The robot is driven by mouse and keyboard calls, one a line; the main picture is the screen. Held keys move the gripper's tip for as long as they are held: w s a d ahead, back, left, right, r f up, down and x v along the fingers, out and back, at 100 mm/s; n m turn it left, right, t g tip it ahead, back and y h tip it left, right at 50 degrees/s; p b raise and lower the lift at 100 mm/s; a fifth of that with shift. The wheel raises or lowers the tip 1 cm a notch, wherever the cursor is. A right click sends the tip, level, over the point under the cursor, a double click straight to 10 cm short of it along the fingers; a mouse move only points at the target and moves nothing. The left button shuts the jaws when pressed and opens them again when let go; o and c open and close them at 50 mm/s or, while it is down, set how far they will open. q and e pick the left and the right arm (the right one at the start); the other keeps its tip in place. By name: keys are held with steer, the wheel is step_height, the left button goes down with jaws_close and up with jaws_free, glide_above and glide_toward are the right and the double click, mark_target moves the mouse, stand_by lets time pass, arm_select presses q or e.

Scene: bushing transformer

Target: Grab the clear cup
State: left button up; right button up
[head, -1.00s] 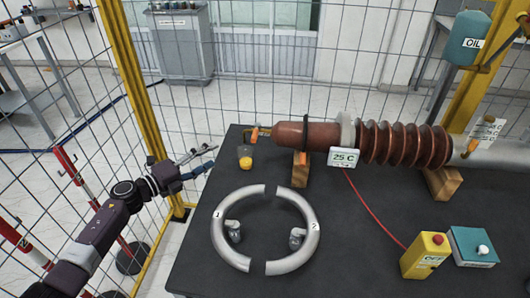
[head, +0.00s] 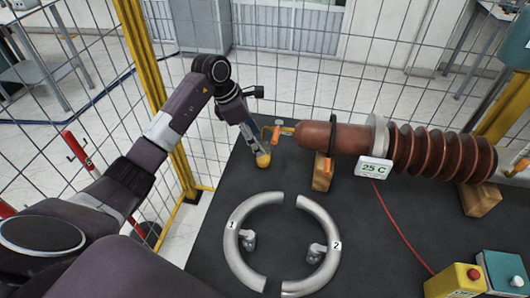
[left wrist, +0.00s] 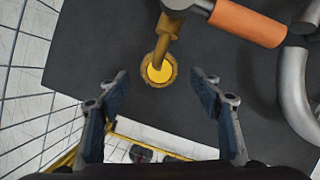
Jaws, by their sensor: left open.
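The clear cup (head: 263,159) with orange-yellow liquid stands on the dark table below the orange-handled tap (head: 277,130) at the bushing's left end. In the left wrist view the cup (left wrist: 159,72) shows from above, with the tap (left wrist: 169,30) partly over it. My left gripper (head: 253,147) is open and points down at the cup, partly covering it in the head view. In the left wrist view its fingertips (left wrist: 160,75) are spread to either side of the cup, with gaps on both sides. I cannot tell whether they are down at cup height. My right gripper is not in view.
The brown ribbed bushing (head: 425,152) lies on wooden blocks (head: 322,172) to the right. A split silver ring (head: 237,262) marked 1 and 2 lies in front. A yellow box (head: 455,281) and teal box (head: 505,272) are front right. Wire fencing (head: 100,105) stands left and behind.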

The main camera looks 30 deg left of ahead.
arm_select(q)
steer(key=p+x, duration=0.2)
steer(key=x, duration=0.1)
steer(key=shift+d+r, duration=0.1)
steer(key=shift+d, duration=0.1)
steer(key=shift+x, duration=1.2)
steer(key=shift+a, duration=0.25)
steer(key=shift+w, duration=0.15)
steer(key=c, duration=1.3)
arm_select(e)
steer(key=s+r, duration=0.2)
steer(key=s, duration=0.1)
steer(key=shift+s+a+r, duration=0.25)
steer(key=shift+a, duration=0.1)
